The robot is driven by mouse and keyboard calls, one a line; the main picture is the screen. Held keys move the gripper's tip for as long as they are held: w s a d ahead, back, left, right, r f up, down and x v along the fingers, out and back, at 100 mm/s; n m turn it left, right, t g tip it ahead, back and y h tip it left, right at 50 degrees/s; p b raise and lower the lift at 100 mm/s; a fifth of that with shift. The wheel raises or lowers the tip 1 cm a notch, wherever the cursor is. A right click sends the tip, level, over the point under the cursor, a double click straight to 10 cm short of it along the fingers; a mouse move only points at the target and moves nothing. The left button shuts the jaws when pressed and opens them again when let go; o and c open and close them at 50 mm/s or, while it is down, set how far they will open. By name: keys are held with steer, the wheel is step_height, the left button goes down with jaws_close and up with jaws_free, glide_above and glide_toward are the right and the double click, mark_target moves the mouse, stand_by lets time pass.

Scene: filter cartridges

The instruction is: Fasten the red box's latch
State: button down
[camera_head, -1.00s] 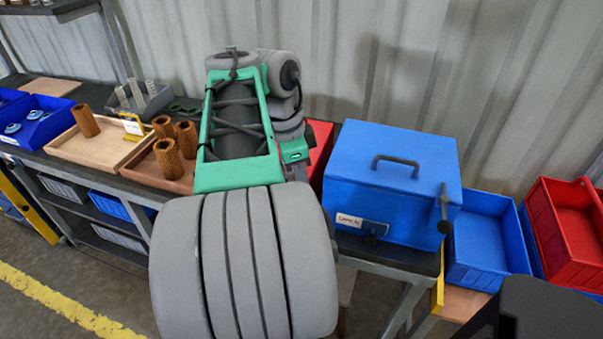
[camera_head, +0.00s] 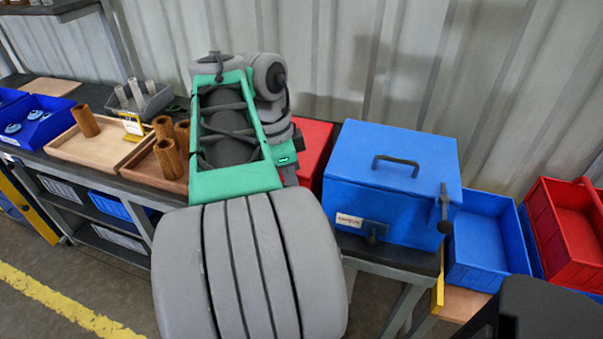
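The red box (camera_head: 314,150) stands on the bench just left of the blue box. Only part of its lid and side shows; my arm covers the rest, and its latch is hidden. My arm, grey and green, reaches over the bench in front of the red box. My gripper is hidden behind the arm's own links, so I cannot see its fingers or what they touch.
A closed blue box (camera_head: 392,180) with a dark handle and front latch stands right of the red box. Wooden trays (camera_head: 93,146) with brown cartridges (camera_head: 168,158) lie to the left. Blue (camera_head: 487,243) and red (camera_head: 572,235) bins are at the right.

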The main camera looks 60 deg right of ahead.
steer(key=shift+w+a, duration=0.1)
steer(key=shift+w, duration=0.05)
step_height(320, 180, up, 8)
steer(key=s+p, duration=0.1)
steer(key=p, duration=0.6)
steer(key=shift+p, duration=0.3)
steer(key=w+a+f+n+t, duration=0.2)
steer(key=w+a+f+n, duration=0.1)
steer(key=w+a+n, duration=0.55)
steer(key=w+a+f+n+t, duration=0.25)
steer(key=w+a+n, duration=0.35)
steer(key=a+n, duration=0.5)
steer(key=a+f+n+y, duration=0.1)
steer(key=a+f+n, duration=0.3)
steer(key=a+n, duration=0.5)
steer(key=a, duration=0.2)
steer(key=shift+w+a+f+t, duration=0.15)
steer(key=shift+w+a+t, duration=0.15)
steer(key=shift+w+t, duration=0.05)
